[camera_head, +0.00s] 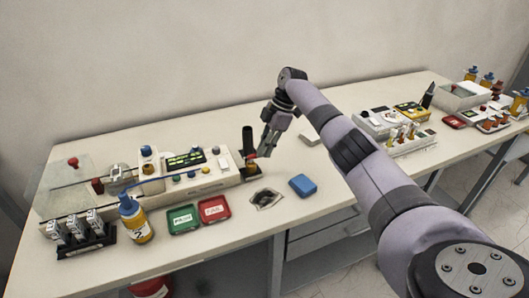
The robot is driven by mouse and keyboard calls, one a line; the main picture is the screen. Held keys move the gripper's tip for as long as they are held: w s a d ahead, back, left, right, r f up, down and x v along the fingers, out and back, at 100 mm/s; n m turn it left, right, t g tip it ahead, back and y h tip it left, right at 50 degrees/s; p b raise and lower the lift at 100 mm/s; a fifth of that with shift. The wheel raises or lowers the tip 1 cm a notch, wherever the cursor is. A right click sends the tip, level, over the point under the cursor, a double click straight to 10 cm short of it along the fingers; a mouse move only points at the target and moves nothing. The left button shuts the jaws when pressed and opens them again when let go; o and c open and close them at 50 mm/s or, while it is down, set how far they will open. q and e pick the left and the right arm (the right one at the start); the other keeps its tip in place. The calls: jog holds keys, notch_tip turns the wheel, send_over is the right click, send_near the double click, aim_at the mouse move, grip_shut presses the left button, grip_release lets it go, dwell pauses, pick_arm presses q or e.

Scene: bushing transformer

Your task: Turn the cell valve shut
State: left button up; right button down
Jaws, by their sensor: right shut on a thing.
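My right gripper (263,152) reaches in from the right and points down at the right end of the long bench device (205,182). Its fingers are shut on a small red-ended part (252,156), which seems to be the cell valve's handle. The fingers hide most of this part, so its turn angle cannot be told. A dark upright column (247,138) stands just behind it. My left gripper is out of view.
A green tray (182,219), a red tray (214,209), a blue box (302,185) and a grey cloth (265,199) lie in front of the device. A yellow-and-blue bottle (135,220) stands left. The table middle behind my arm is mostly clear.

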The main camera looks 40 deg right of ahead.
dwell(0.4)
jog(key=c, duration=1.6)
grip_release()
jog(key=shift+r, duration=0.1)
jog(key=v, duration=1.1)
jog(key=shift+d+r, duration=0.2)
jog(key=shift+r, duration=0.15)
